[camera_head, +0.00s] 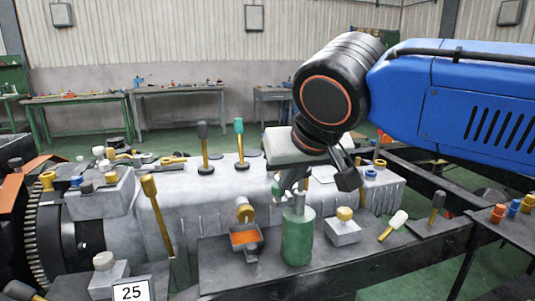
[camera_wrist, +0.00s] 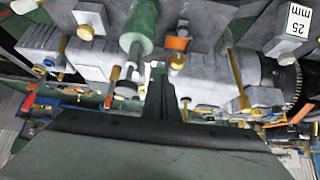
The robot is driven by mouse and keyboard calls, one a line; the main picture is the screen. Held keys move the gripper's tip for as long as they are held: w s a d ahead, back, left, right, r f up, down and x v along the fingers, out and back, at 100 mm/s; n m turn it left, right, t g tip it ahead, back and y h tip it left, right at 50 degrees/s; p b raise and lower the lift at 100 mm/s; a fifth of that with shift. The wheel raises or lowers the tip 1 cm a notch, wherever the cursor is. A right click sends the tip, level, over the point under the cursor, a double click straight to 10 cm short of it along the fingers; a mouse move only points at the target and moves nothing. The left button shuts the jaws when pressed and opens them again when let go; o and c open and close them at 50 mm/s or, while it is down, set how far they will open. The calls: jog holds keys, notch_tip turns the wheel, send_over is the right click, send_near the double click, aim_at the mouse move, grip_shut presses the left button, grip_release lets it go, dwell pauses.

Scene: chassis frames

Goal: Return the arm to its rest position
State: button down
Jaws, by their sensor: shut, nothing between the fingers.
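My arm, with a blue link and a black wrist joint, reaches in from the right in the head view. My gripper (camera_head: 347,178) hangs below the wrist over the chassis frame, its dark fingers pointing down. In the wrist view my gripper (camera_wrist: 160,92) has its fingers together with nothing between them. A green cylinder (camera_head: 297,238) with a grey top stands upright on the grey plate, just left of and below the gripper. It also shows in the wrist view (camera_wrist: 141,28), apart from the fingers.
The grey gearbox housing (camera_head: 195,190) carries several upright handles and knobs. A side table (camera_head: 500,232) with small parts is at the right. Workbenches (camera_head: 75,100) stand far back. The floor between is clear.

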jog(key=s+d+f+m+g+h, duration=0.1)
jog(key=s+d+f+m+h, duration=0.15)
jog(key=d+f, duration=1.15)
jog(key=s+d+f+g, duration=0.1)
jog(key=s+d+f, duration=0.7)
jog(key=d+f, duration=0.2)
jog(key=shift+d+f+m+g, duration=0.3)
jog(key=shift+d+f+m, duration=0.05)
jog(key=shift+d, duration=0.2)
dwell(0.7)
